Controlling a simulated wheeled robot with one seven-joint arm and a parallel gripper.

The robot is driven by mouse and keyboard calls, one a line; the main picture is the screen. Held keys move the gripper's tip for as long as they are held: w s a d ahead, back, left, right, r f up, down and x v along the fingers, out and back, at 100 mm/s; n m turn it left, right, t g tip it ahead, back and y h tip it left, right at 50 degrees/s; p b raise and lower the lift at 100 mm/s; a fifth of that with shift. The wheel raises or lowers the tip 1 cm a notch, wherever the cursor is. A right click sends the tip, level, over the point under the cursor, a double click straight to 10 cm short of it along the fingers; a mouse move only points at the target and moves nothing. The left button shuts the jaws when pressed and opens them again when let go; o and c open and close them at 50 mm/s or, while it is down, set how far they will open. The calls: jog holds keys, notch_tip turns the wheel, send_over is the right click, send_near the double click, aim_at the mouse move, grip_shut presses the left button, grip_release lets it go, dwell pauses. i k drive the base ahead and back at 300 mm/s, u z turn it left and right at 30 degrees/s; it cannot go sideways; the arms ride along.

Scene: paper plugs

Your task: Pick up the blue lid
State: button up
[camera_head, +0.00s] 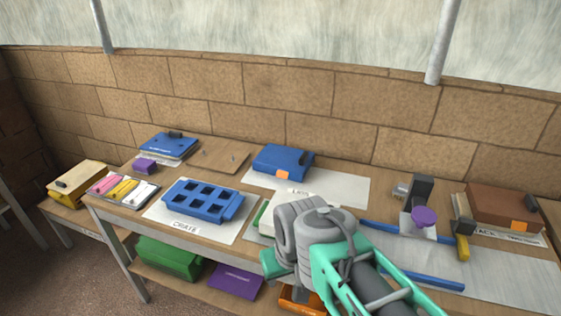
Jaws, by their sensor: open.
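A second flat blue piece (169,145) with a dark knob and lettering lies at the back left. I cannot tell for certain which one is the lid. My gripper (282,266) is at the table's front edge, in front of and below the blue block, well apart from it. It is open; its fingertips are mostly hidden by my arm.
A blue crate with square holes (203,201) stands on a labelled sheet at left, near a tray of coloured pieces (123,190). At right are blue rails (414,274), a clamp with a purple knob (424,216) and a brown box (503,205). A green bin (169,257) sits below.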

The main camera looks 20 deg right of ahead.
aim_at(286, 162)
jog(key=k, duration=0.5)
jog(key=z, duration=0.7)
jog(key=i, duration=0.7)
jog(key=u, duration=1.7)
jog(key=i, duration=0.45)
jog(key=z, duration=0.05)
